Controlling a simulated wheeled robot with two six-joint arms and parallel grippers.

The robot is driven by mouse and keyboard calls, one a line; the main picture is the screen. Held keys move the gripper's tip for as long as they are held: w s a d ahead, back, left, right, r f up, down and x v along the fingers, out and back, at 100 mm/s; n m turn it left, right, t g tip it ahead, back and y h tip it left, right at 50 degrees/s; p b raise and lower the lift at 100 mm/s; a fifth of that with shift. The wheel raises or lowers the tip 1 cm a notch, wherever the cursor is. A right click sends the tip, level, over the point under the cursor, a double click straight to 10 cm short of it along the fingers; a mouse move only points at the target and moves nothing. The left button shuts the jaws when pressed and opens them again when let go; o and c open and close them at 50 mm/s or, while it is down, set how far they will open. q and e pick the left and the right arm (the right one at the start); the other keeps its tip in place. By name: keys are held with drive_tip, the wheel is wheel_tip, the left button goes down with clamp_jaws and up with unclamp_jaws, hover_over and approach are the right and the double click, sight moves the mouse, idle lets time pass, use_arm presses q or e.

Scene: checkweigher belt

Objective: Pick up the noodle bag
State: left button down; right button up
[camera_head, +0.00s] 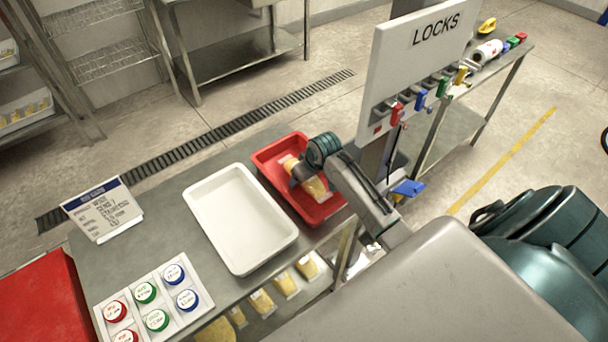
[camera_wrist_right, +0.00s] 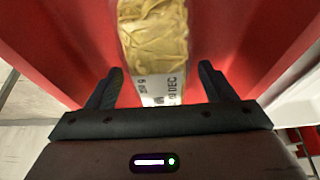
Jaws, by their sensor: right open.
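A noodle bag (camera_head: 314,187), yellow noodles in clear film with a printed label, lies in the red tray (camera_head: 264,158) on the steel table. In the right wrist view the noodle bag (camera_wrist_right: 153,45) extends away from between the open fingers, its labelled end nearest me. My right gripper (camera_head: 300,178) is over the red tray at the bag and hides part of it. In the wrist view my right gripper (camera_wrist_right: 160,88) has a finger on each side of the bag, with gaps visible. My left gripper is not in view.
An empty white tray (camera_head: 240,218) stands left of the red tray. A sign card (camera_head: 103,210) and a panel of coloured buttons (camera_head: 154,300) are farther left. The LOCKS board (camera_head: 412,60) rises right of my arm. More noodle bags (camera_head: 262,302) lie on the lower shelf.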

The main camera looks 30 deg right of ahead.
drive_tip(key=c, duration=1.2)
drive_tip(key=shift+r, duration=0.1)
drive_tip(key=shift+c, duration=0.2)
